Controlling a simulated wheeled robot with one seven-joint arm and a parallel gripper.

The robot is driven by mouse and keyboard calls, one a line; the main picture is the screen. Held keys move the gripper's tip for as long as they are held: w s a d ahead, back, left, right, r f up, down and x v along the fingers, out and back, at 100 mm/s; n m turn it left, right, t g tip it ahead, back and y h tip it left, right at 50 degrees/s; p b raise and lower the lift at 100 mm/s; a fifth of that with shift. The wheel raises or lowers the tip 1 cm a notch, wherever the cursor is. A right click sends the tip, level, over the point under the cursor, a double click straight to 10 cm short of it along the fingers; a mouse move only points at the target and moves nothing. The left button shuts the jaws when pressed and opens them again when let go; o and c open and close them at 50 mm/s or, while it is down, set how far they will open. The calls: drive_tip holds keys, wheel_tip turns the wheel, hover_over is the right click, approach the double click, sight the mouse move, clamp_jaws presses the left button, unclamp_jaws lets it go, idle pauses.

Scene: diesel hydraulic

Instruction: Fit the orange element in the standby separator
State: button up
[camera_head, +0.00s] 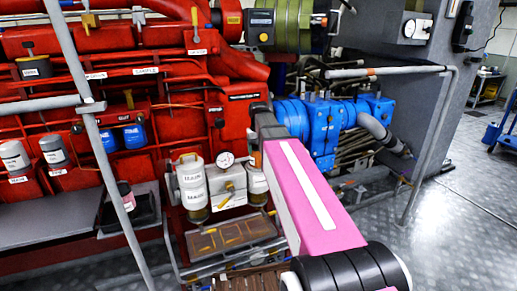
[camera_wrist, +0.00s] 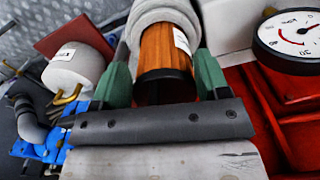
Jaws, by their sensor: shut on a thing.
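The orange pleated element (camera_wrist: 165,50) shows in the wrist view with a white label on its side and a dark end toward me. My gripper (camera_wrist: 163,65) is shut on it, with one green finger on each side. The element's far end meets a pale grey round body (camera_wrist: 163,14); I cannot tell whether it is inside or only in front of it. In the head view, two pale labelled separator canisters stand beside a gauge: a left one (camera_head: 192,182) and a right one (camera_head: 257,181), partly covered by my pink arm.
The round gauge (camera_wrist: 292,38) is close on the right in the wrist view. A white cylinder (camera_wrist: 78,70) and blue machinery (camera_wrist: 40,150) lie to the left. A compartmented tray (camera_head: 222,250) sits below the canisters. A grey rail (camera_head: 432,140) stands at right, with open floor beyond.

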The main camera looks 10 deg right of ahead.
sight(259, 161)
drive_tip(key=shift+f, duration=3.3)
drive_tip(key=o, duration=1.4)
drive_tip(key=shift+o, duration=0.2)
wheel_tip(259, 161, up, 11)
drive_tip(key=shift+f, duration=0.1)
drive_tip(key=shift+s, duration=0.1)
